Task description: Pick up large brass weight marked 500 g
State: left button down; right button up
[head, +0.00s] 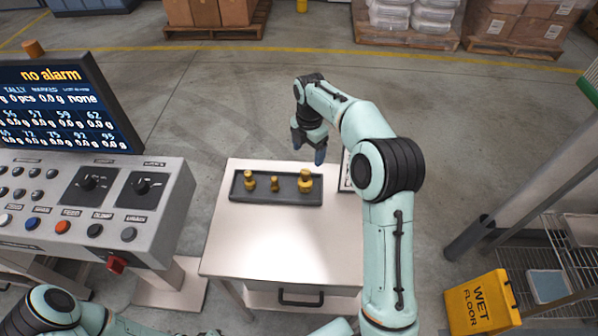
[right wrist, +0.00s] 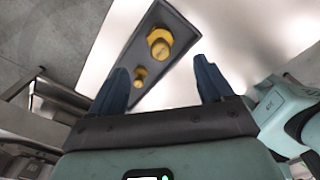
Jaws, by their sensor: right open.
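Three brass weights stand upright in a dark grey tray (head: 290,198) on a pale table. The largest weight (head: 305,183) is at the tray's right end, a small one (head: 274,184) is in the middle, and a medium one (head: 249,181) is at the left. Their markings are too small to read. My right gripper (head: 308,150) is open and empty, above and behind the large weight. In the right wrist view, the large weight (right wrist: 159,43) lies beyond the open fingers (right wrist: 163,82), apart from them. The small weight (right wrist: 140,76) also shows there. My left gripper is out of view.
A control console (head: 90,205) with a screen stands at the left of the table (head: 270,235). The table's front half is clear. A yellow wet floor sign (head: 482,303) and a wire rack (head: 560,260) are at the right. A pale panel (head: 346,172) is partly hidden behind my right arm.

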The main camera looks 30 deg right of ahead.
aim_at(306, 170)
jog(key=f, duration=0.6)
jog(key=shift+s+f, duration=0.1)
jog(key=shift+s, duration=0.25)
jog(key=shift+w+a+f, duration=0.15)
jog(key=shift+w+f, duration=0.05)
jog(key=shift+f, duration=1.3)
jog(key=shift+w+a+f, duration=0.1)
jog(key=shift+w+f, duration=0.05)
jog(key=shift+f, duration=1.35)
jog(key=shift+c, duration=0.4)
jog(key=shift+r, duration=0.1)
grip_shut()
